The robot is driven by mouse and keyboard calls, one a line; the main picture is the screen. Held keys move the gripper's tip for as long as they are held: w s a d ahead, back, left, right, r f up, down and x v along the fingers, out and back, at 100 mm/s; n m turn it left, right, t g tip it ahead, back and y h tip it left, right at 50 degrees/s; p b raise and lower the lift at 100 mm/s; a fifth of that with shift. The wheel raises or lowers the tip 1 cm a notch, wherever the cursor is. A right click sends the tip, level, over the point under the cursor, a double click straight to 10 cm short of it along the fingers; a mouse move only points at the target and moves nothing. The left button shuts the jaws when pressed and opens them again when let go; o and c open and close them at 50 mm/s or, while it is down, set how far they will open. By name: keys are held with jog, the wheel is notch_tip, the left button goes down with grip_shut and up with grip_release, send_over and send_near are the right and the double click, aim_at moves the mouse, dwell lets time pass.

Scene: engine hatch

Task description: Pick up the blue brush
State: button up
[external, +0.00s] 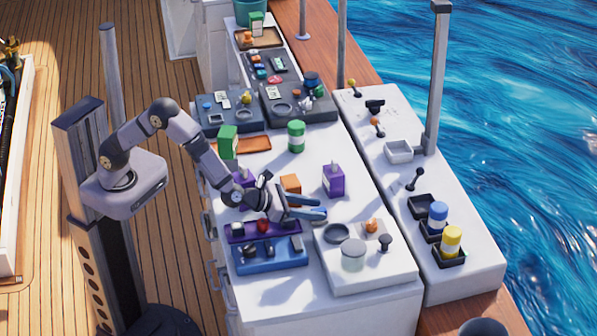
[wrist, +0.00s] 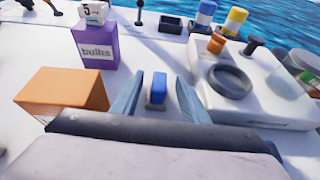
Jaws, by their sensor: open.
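A small blue block-like thing with a paler edge, which looks like the blue brush (wrist: 158,88), stands on the white worktop between my gripper's fingers in the wrist view. My gripper (wrist: 160,76) is open, with one blue finger on each side of it and a gap visible on both sides. I cannot tell how far the fingertips are above the worktop. In the external view my gripper (external: 322,208) is low over the worktop, and I cannot make out the brush there.
An orange box (wrist: 62,92) and a purple box (wrist: 95,45) stand left of the fingers. A white raised tray (wrist: 215,107) with a dark ring (wrist: 230,80) is close on the right. In the external view, a blue tray (external: 270,258) lies in front of the gripper.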

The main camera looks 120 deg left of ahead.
jog(key=shift+w+a, duration=0.15)
grip_shut()
jog(key=shift+r, duration=0.1)
notch_tip(320, 180, up, 10)
dwell(0.7)
